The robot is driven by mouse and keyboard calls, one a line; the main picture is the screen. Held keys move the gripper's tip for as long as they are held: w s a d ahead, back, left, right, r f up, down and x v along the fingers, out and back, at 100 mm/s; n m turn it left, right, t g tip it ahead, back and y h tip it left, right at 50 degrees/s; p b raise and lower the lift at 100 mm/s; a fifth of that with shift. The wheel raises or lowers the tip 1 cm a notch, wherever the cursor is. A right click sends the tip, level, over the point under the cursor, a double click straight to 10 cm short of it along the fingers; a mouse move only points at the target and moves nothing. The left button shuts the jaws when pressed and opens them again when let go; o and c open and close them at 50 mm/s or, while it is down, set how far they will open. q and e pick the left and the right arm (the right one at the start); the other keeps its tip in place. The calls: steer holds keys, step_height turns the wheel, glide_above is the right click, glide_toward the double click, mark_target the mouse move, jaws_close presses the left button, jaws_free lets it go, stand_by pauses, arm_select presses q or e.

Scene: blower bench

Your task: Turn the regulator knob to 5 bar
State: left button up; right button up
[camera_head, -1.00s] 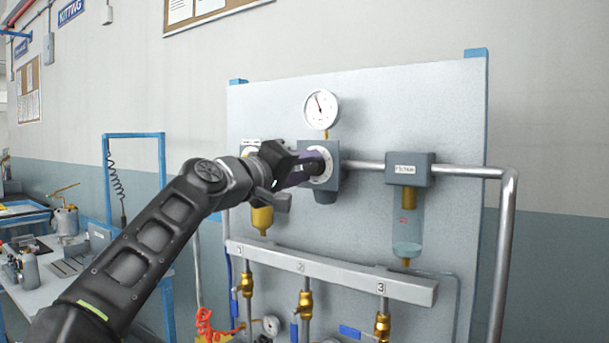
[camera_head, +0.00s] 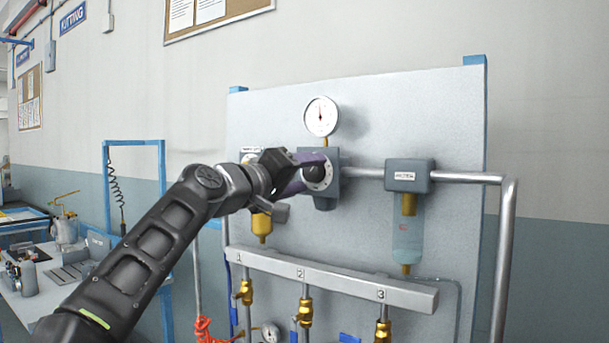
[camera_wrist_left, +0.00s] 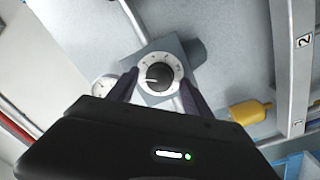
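The regulator knob (camera_head: 316,173) is dark and round, on a white dial ring on the grey regulator block (camera_head: 327,199). My left gripper (camera_head: 308,173) is in front of it with fingers spread, one above and one lower. The left wrist view shows the knob (camera_wrist_left: 158,76) between the two fingertips (camera_wrist_left: 159,88), with gaps on both sides and a pale pointer mark. The dial's numbers are too small to read. The pressure gauge (camera_head: 321,116) above the regulator has its needle about straight up. My right gripper is not in view.
A filter with a yellow bowl (camera_head: 262,228) hangs left of the regulator, close under my left gripper. A unit with a clear bowl (camera_head: 408,240) hangs to the right. The numbered manifold (camera_head: 330,279) with brass valves runs below.

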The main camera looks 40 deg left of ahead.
arm_select(q)
steer(key=shift+s, duration=0.15)
steer(key=s+b, duration=0.1)
steer(key=s, duration=0.6)
steer(key=shift+s+f+b, duration=0.2)
steer(key=shift+s+b, duration=0.05)
steer(key=shift+b, duration=0.05)
stand_by(0.3)
